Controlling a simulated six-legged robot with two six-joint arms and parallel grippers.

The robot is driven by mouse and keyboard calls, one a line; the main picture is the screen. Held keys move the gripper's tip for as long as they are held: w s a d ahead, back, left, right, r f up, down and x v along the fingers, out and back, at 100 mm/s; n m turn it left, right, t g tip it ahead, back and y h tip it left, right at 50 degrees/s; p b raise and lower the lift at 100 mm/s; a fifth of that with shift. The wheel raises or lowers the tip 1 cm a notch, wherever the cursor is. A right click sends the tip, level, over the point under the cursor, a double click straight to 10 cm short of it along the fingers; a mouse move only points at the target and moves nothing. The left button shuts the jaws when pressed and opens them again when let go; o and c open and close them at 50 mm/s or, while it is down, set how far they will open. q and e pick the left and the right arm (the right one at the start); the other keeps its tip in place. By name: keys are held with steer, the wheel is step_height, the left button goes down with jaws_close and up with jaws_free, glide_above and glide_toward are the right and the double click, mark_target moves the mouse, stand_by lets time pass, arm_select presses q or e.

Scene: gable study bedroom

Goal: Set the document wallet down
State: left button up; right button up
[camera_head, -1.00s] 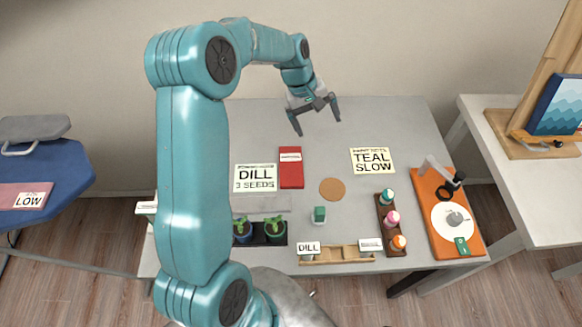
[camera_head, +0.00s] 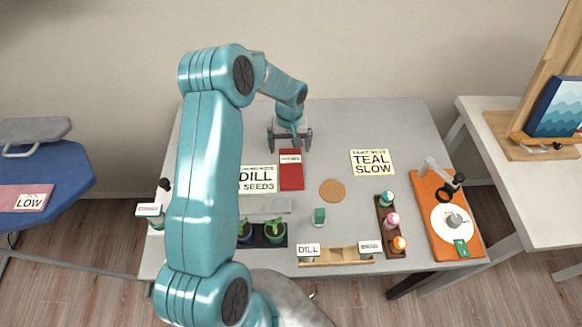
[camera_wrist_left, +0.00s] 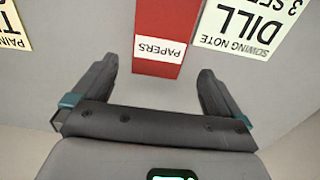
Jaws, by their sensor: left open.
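The document wallet (camera_head: 291,175) is a flat red rectangle with a white label. It lies on the grey table beside the dill sowing note. In the left wrist view the wallet (camera_wrist_left: 163,20) carries the label "PAPERS", and its labelled end lies between the lines of my two fingers. My left gripper (camera_head: 290,139) is open and empty at the wallet's far end. In the left wrist view the gripper (camera_wrist_left: 158,85) has its fingers spread wider than the wallet, one on each side. My right gripper is not in view.
The dill note (camera_head: 257,179) lies close left of the wallet. A round cork mat (camera_head: 332,190) and the teal paint note (camera_head: 372,162) lie to the right. Potted seedlings (camera_head: 275,232) and a wooden rack (camera_head: 337,257) stand nearer.

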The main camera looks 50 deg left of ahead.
mark_target(290, 155)
arm_select(q)
steer(key=f, duration=0.1)
steer(key=f+p, duration=0.1)
steer(key=f, duration=0.3)
steer(key=shift+w+a, duration=0.2)
steer(key=shift+w, duration=0.1)
steer(key=shift+c, duration=0.3)
steer(key=c, duration=1)
steer(key=shift+c, duration=0.7)
steer(key=shift+r, duration=0.2)
